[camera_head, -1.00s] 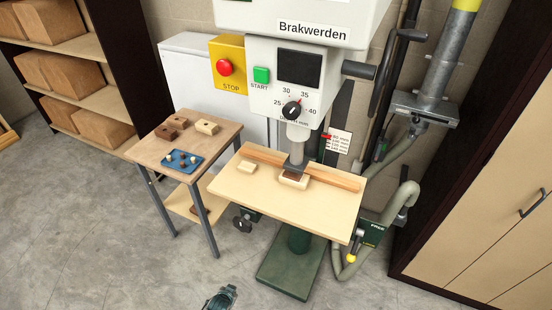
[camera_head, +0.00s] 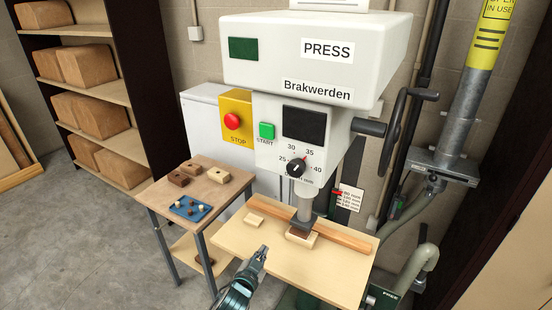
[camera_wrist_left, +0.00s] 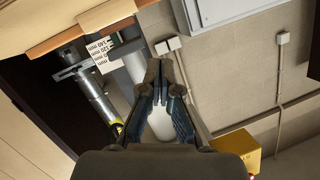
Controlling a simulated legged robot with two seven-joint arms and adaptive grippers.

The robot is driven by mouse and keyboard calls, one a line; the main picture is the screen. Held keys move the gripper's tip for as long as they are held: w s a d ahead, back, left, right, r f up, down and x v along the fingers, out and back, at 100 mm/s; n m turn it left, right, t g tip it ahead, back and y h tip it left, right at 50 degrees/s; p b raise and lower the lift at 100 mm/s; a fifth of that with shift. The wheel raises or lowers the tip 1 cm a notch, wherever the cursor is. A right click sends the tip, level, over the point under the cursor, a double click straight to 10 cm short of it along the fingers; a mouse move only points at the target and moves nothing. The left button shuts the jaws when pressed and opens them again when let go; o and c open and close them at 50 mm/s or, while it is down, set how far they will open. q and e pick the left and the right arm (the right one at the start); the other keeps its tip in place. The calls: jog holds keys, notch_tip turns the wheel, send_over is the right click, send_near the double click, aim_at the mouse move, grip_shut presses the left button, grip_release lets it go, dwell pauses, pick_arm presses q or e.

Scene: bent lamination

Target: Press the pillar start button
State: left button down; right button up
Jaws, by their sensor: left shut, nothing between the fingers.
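The green START button (camera_head: 267,131) sits on the white front of the press (camera_head: 330,60), beside the yellow stop box (camera_head: 236,108) with its red STOP button (camera_head: 232,121). My left gripper (camera_head: 263,251) is shut and empty. It is in front of the press table, below and apart from the START button. In the left wrist view the gripper's fingers (camera_wrist_left: 160,66) are together, and a yellow box (camera_wrist_left: 238,147) shows at the lower right. The START button cannot be made out there. My right gripper is not in view.
The press table (camera_head: 330,265) holds wooden pieces and a fence under the ram (camera_head: 304,203). A side table (camera_head: 152,199) with blocks and a blue tray (camera_head: 190,208) stands left. A dial (camera_head: 296,167) and a crank handle (camera_head: 385,128) are near the button. Air in front of the button is clear.

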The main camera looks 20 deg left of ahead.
pick_arm(q)
notch_tip(320, 180, up, 21)
jog(key=a+m+t, duration=0.1)
jog(key=a+t, duration=0.1)
jog(key=t, duration=0.4)
jog(key=m+t+h, duration=0.1)
jog(key=m+t, duration=0.2)
jog(key=t, duration=0.3)
send_near(267, 131)
jog(key=s+a+r, duration=0.2)
jog(key=s+r, duration=0.4)
jog(key=shift+w+d, duration=0.1)
jog(key=shift+d, duration=0.1)
jog(key=shift+w+d+b, duration=0.15)
jog(key=shift+w+b, duration=0.05)
jog(key=shift+w, duration=2.05)
jog(key=shift+w+d+b, duration=0.15)
jog(key=shift+w+d, duration=0.05)
jog(key=shift+w, duration=2)
jog(key=shift+w+d+r, duration=0.1)
jog(key=shift+w+d, duration=0.05)
jog(key=shift+w, duration=0.15)
